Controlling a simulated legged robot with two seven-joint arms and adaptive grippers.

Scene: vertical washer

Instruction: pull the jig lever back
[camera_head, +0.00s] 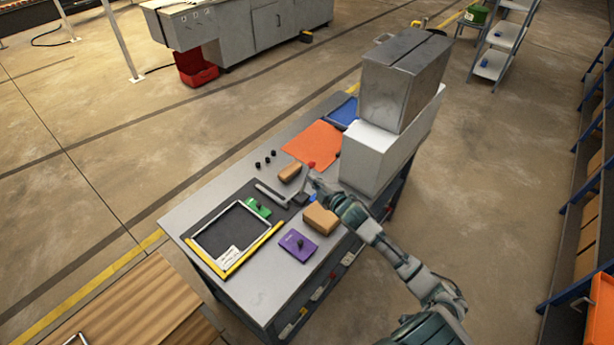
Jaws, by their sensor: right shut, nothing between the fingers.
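The jig (299,199) is a small dark block with a pale bar on the grey workbench (262,287). A red knob (311,165), which looks like the end of the jig lever, shows just beyond my right gripper (313,181). My right arm comes in from the lower right, and its gripper is shut and empty. The gripper is close to the knob; I cannot tell whether it touches it. The gripper hides much of the lever shaft. My left gripper is not in view.
A brown block (321,219) lies just in front of the right gripper, another (290,173) to its left. A white box (369,158) with a metal box (404,80) on top stands to the right.

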